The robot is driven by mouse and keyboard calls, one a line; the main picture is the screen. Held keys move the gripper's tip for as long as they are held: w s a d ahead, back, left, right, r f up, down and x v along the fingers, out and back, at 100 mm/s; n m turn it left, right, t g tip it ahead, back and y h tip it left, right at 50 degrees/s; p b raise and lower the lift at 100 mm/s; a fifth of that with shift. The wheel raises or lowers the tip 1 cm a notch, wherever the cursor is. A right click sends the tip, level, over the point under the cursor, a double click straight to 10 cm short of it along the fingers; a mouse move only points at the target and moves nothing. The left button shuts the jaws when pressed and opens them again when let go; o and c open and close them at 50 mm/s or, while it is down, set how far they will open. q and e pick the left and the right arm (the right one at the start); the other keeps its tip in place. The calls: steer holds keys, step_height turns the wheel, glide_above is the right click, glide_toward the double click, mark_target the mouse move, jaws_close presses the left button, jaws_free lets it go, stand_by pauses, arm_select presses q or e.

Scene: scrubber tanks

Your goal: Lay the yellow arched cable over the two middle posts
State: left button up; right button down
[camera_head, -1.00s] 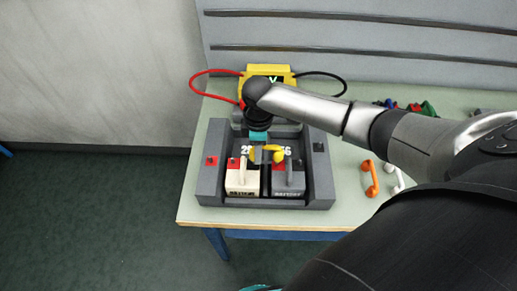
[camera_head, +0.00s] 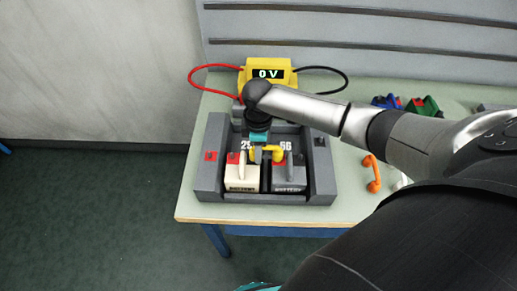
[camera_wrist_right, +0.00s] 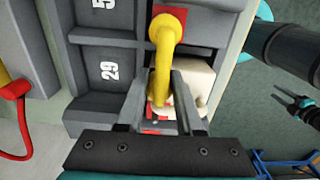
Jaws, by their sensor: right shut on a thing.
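My right gripper (camera_head: 262,153) is shut on the yellow arched cable (camera_head: 277,153), above the middle of the battery tray. In the right wrist view, the cable (camera_wrist_right: 167,45) rises from between the fingers (camera_wrist_right: 160,90) and bends away toward a red patch. A cream battery (camera_head: 242,178) and a dark grey battery (camera_head: 289,178) stand side by side in the grey tray (camera_head: 210,180). The gripper and cable hide the middle posts, so I cannot tell whether the cable touches them. My left gripper is not clearly in view.
A yellow meter (camera_head: 283,77) reading 0 V stands behind the tray, with a red cable (camera_head: 195,77) and a black cable (camera_head: 343,78) looping out. An orange arched cable (camera_head: 373,173) lies right of the tray. Blue and green items stand at the back right.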

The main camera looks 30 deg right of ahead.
jaws_free()
stand_by(0.7)
step_height(320, 180, up, 9)
steer(key=p, duration=0.8)
steer(key=shift+f, duration=0.2)
steer(key=shift+s+f, duration=0.1)
